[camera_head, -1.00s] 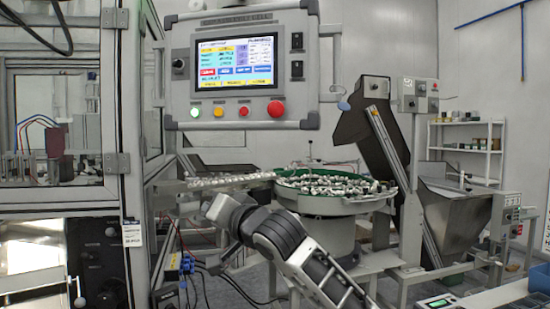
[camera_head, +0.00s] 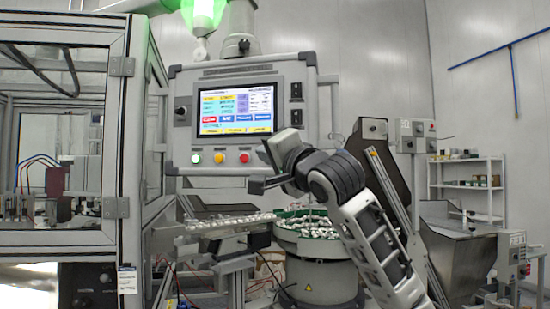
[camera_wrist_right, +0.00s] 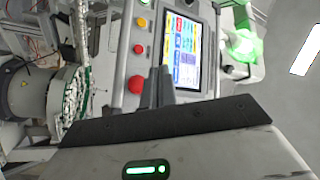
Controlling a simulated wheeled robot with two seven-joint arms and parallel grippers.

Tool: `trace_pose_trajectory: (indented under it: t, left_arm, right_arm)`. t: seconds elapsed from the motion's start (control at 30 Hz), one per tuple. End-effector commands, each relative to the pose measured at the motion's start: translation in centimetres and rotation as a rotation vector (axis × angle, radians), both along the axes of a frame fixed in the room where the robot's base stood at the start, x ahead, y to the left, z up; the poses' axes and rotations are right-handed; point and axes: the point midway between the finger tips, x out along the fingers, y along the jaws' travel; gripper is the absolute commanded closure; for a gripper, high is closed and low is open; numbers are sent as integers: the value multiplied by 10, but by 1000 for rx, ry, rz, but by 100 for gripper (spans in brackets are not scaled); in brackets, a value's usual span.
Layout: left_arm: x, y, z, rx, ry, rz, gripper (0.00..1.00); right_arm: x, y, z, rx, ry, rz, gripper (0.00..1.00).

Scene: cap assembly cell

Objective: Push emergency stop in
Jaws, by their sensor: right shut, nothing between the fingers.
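The emergency stop is a big red button; it shows in the right wrist view (camera_wrist_right: 135,84) on the grey control panel (camera_wrist_right: 116,60). In the head view my right gripper (camera_head: 267,152) covers its place at the lower right of the panel (camera_head: 186,140). The gripper's dark fingers (camera_wrist_right: 160,86) are shut and empty, in front of the panel. In the wrist view they appear just right of the button, near the screen's edge. I cannot tell whether they touch anything. My left gripper is not in view.
A small red button (camera_head: 245,158), a yellow one (camera_head: 219,158) and a green one (camera_head: 196,158) sit in a row beside the emergency stop. The lit screen (camera_head: 236,109) is above. A green-rimmed bowl feeder (camera_head: 310,231) stands below, and a framed cabinet (camera_head: 121,150) is at left.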

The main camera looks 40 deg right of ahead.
Motion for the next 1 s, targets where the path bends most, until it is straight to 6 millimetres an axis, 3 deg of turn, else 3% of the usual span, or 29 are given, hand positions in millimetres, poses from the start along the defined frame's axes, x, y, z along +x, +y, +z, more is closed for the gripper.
trace_pose_trajectory:
  t: [0.6, 1.0]
  left_arm:
    - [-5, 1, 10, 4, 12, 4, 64]
    - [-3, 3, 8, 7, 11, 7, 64]
  right_arm:
    - [42, -62, 1, 1, 3, -1, 100]
    - [48, -71, -1, -1, 1, -1, 100]
